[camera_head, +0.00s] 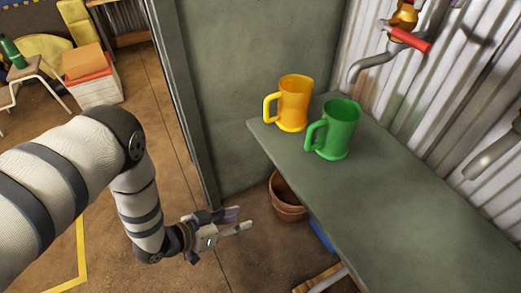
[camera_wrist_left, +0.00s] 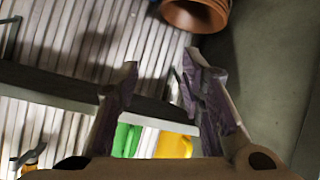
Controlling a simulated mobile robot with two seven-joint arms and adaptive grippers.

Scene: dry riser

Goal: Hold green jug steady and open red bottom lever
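The green jug (camera_head: 337,130) stands upright on the grey bench top (camera_head: 390,210), its handle towards the left. A yellow jug (camera_head: 293,103) stands behind it to the left. The red lever (camera_head: 410,39) sits on a brass and grey tap on the corrugated wall, above and behind the jugs. My left gripper (camera_head: 247,217) is open and empty, low to the left of the bench and well apart from the green jug. In the left wrist view its open fingers (camera_wrist_left: 160,75) show, with part of the green jug (camera_wrist_left: 126,139) and yellow jug beyond. My right gripper is not seen.
Terracotta pots (camera_head: 286,197) stand on the floor by the bench's left end. A grey panel (camera_head: 250,90) rises behind the bench. Another grey spout (camera_head: 492,155) juts from the wall at right. The bench's front right part is clear.

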